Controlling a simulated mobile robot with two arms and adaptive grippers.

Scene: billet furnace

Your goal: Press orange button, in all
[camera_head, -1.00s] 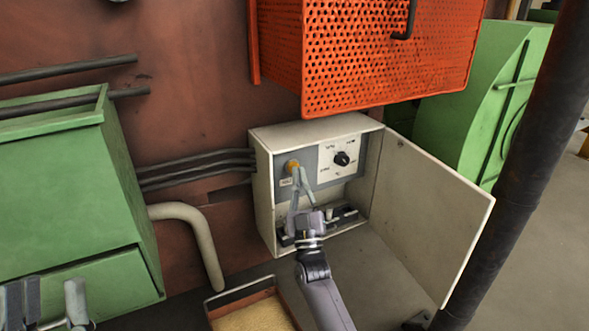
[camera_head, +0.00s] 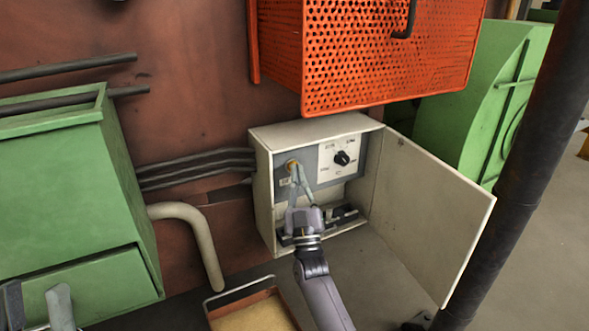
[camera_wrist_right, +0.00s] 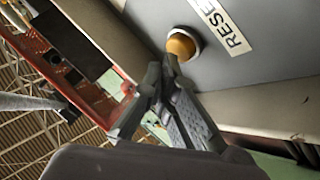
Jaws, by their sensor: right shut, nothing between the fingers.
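The orange button (camera_head: 291,162) is on the grey panel at the upper left inside an open white control box. In the right wrist view the round orange button (camera_wrist_right: 181,45) sits in a pale ring beside a label reading "RESE", cut off by the frame edge. My right gripper (camera_head: 297,170) is shut and empty, with its fingertips at the button. In the right wrist view the closed tips (camera_wrist_right: 170,62) overlap the button's lower edge; I cannot tell whether it is pressed in. My left gripper (camera_head: 36,306) is partly visible at the bottom left, its fingers apart.
A black rotary knob (camera_head: 341,158) is right of the button. The box door (camera_head: 430,215) stands open to the right. An orange perforated guard (camera_head: 385,55) hangs above. A green housing (camera_head: 60,190) stands left and a dark pipe (camera_head: 515,170) right.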

